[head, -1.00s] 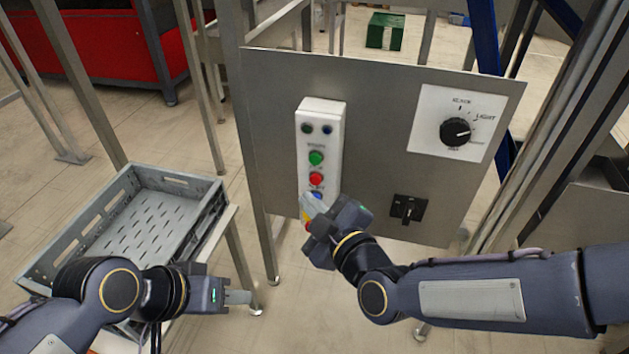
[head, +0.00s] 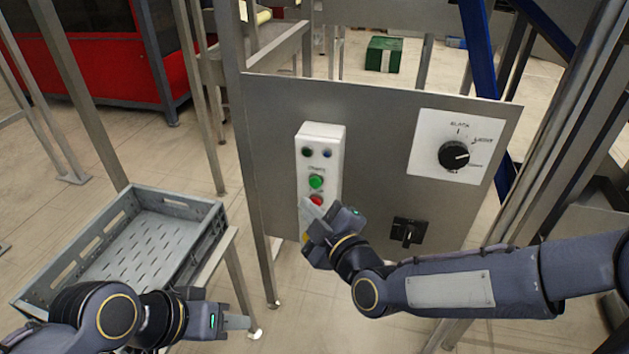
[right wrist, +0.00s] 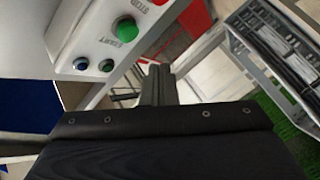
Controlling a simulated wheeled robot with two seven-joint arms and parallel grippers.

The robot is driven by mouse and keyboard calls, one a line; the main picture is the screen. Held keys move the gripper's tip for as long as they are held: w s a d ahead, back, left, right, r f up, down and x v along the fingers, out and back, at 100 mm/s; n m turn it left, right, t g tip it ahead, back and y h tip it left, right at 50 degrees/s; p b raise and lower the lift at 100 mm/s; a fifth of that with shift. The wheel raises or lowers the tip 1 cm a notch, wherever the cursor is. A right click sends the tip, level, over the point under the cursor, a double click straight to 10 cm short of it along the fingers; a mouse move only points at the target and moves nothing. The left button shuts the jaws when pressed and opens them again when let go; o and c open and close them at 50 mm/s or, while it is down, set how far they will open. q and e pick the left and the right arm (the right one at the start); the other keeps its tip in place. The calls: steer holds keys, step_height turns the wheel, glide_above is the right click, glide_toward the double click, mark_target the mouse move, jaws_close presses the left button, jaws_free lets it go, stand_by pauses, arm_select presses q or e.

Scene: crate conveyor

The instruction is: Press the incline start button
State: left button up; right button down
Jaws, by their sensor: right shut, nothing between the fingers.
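A white button box (head: 333,140) is mounted on the grey panel in the head view. It has a green button (head: 316,181), a red button (head: 316,201) below it, and two small dark buttons at the top. In the right wrist view the green button (right wrist: 125,28) is marked START, with two small buttons beyond it. My right gripper (head: 310,206) is shut and empty, its tips in front of the box near the red button, hiding the lower part. I cannot tell whether it touches. My left gripper (head: 238,322) is low, away from the panel; its finger gap is unclear.
The grey panel (head: 270,130) also carries a round dial (head: 454,155) and a black switch (head: 407,232) right of my right gripper. A grey crate (head: 208,220) stands on a stand at the left, near my left arm. Metal posts flank the panel.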

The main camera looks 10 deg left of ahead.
mark_target(315, 183)
steer(key=shift+w+b, duration=0.4)
steer(key=shift+w, duration=1.3)
stand_by(0.7)
steer(key=shift+w+b, duration=0.35)
steer(key=shift+w, duration=0.05)
steer(key=shift+w+d, duration=0.1)
steer(key=shift+w, duration=0.35)
stand_by(0.6)
steer(key=shift+b, duration=0.3)
steer(key=shift+s+b, duration=0.3)
steer(key=shift+s, duration=0.55)
